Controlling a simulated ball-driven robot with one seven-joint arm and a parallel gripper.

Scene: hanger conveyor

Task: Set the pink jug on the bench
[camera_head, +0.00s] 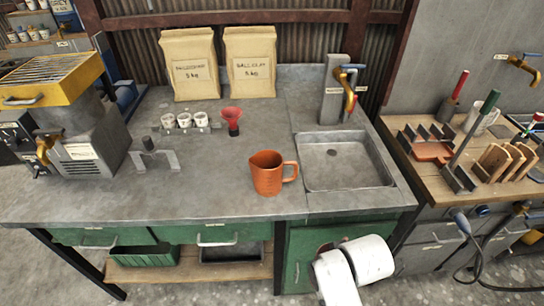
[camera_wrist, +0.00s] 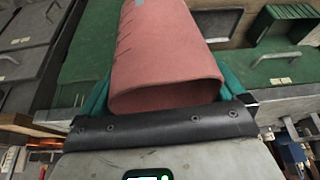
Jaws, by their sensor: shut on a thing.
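The pink jug (camera_wrist: 165,45) fills the upper middle of the wrist view. Its open mouth faces the camera and faint marks run along its side. My gripper (camera_wrist: 163,95) is shut on it, with a teal finger on each side. No handle shows on the held jug. Green drawer fronts lie behind it, so it is in front of the bench. The bench (camera_head: 230,185) has a grey top and green drawers in the head view.
An orange jug (camera_head: 266,175) stands on the bench left of the sink (camera_head: 345,165). A red funnel (camera_head: 231,118), small cups (camera_head: 185,121), two bags (camera_head: 190,65) and a grinder-like machine (camera_head: 75,125) stand behind and left. The bench's front left top is clear.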

